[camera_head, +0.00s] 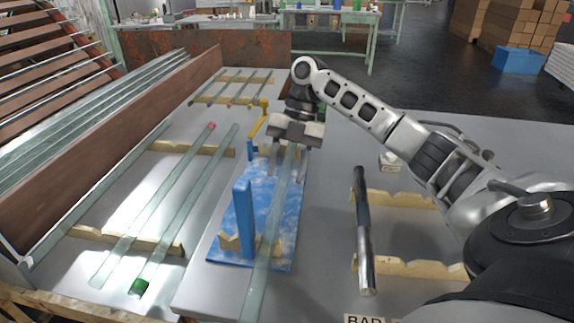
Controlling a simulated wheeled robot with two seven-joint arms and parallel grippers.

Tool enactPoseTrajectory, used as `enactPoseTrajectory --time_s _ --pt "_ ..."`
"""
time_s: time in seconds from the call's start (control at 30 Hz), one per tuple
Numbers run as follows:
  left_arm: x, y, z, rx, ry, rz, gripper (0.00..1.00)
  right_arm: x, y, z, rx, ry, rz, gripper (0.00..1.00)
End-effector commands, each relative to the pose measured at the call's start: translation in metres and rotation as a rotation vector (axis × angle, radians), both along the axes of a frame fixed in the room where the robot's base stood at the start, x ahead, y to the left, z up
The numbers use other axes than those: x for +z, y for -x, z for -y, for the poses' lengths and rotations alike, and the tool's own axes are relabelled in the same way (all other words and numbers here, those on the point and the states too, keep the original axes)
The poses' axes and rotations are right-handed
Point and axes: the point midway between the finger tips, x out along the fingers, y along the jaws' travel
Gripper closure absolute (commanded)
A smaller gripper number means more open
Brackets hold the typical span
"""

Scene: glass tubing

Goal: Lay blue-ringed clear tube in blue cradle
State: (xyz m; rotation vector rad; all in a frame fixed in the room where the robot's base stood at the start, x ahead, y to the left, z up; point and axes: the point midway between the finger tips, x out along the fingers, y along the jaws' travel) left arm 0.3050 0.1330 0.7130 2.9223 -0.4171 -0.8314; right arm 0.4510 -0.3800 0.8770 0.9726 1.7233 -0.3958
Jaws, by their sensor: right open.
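The blue cradle (222,243) is a blue board with a cloudy pattern, an upright blue post and pale notched wooden supports. A clear tube (262,262) lies lengthwise over its right part, and its near end reaches past the board's front edge. No blue ring shows on it; its far end is hidden under my right gripper. My right gripper (288,165) is open, with its fingers pointing down on either side of this tube's far part. I cannot tell whether the tube sits fully in the notches. My left gripper is not in view.
Left of the cradle, a red-tipped tube (170,190) and a green-ended tube (185,212) lie on wooden racks. A yellow-and-blue post (257,122) stands behind. At right, a dark metal rod (363,230) rests on notched wood, near a "BAD" label (364,319).

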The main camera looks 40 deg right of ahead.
Motion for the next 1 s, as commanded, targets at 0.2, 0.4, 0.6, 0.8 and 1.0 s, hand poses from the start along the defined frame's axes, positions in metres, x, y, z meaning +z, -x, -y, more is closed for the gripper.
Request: enactPoseTrajectory --time_s 0.2,0.4,0.6,0.8,1.0 --pt "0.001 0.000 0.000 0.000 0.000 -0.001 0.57 0.019 -0.002 0.006 -0.002 0.000 0.003 0.55" --pt "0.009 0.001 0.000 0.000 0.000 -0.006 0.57 0.064 -0.006 0.024 -0.002 0.000 0.003 0.55" --pt "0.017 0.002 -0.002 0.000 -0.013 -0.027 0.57 0.099 -0.010 0.041 -0.003 0.000 0.002 0.55" --pt "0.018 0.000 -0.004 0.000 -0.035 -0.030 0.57 0.114 -0.012 0.048 0.000 -0.001 0.001 0.55" --pt "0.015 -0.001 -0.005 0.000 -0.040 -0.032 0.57 0.114 -0.012 0.050 0.000 0.000 0.000 0.55"
